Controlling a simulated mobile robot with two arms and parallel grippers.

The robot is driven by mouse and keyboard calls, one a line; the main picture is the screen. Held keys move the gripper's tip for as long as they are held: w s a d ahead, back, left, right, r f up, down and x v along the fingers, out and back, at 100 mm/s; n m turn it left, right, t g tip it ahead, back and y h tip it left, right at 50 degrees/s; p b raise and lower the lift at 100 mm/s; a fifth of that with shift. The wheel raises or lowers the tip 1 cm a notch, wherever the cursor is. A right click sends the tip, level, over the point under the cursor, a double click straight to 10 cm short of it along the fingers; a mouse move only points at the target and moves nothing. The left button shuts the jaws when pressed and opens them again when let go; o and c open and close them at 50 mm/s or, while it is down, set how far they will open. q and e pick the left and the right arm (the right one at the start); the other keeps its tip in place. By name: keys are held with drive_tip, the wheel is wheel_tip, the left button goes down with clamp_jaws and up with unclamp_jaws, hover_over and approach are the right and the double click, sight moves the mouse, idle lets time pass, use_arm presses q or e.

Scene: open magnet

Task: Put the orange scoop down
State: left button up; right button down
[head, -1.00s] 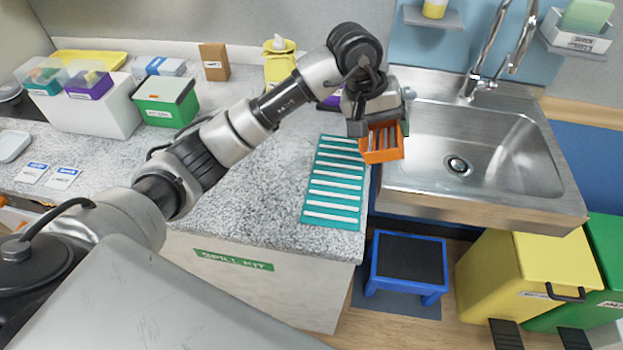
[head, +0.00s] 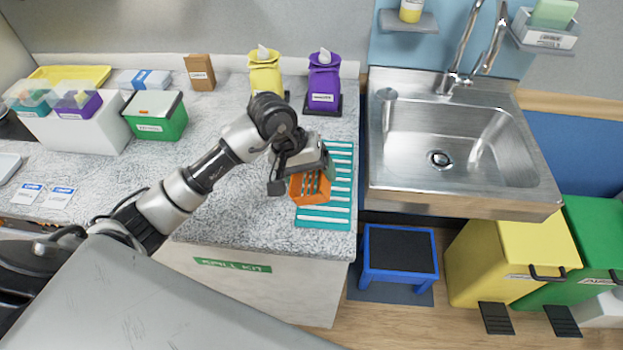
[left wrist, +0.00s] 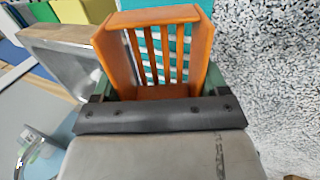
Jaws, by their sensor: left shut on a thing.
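The orange scoop (head: 311,187) has a slotted bottom and raised walls. My left gripper (head: 300,178) is shut on it, over the left part of the teal slatted mat (head: 338,215) on the counter. In the left wrist view the scoop (left wrist: 190,15) fills the top middle, with the teal and white slats showing through its slots. The gripper's fingers (left wrist: 158,92) sit at the sides of its near end. I cannot tell whether the scoop touches the mat. My right gripper is not in view.
The steel sink (head: 470,150) adjoins the counter on the right. Purple (head: 324,85) and yellow (head: 265,72) dispensers stand behind the mat. A green box (head: 155,117) and clear-lidded tubs stand at the left.

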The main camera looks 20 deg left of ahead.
use_arm(q)
wheel_tip(320, 180, down, 2)
drive_tip(key=shift+f+p, duration=0.25)
drive_tip(key=shift+p, duration=0.2)
drive_tip(key=shift+f, duration=0.45)
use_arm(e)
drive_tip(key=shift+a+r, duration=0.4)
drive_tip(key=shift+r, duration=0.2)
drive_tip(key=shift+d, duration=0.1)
use_arm(q)
drive_tip(key=shift+f, duration=0.1)
drive_tip(key=o, duration=0.9)
drive_tip(key=shift+o, duration=0.2)
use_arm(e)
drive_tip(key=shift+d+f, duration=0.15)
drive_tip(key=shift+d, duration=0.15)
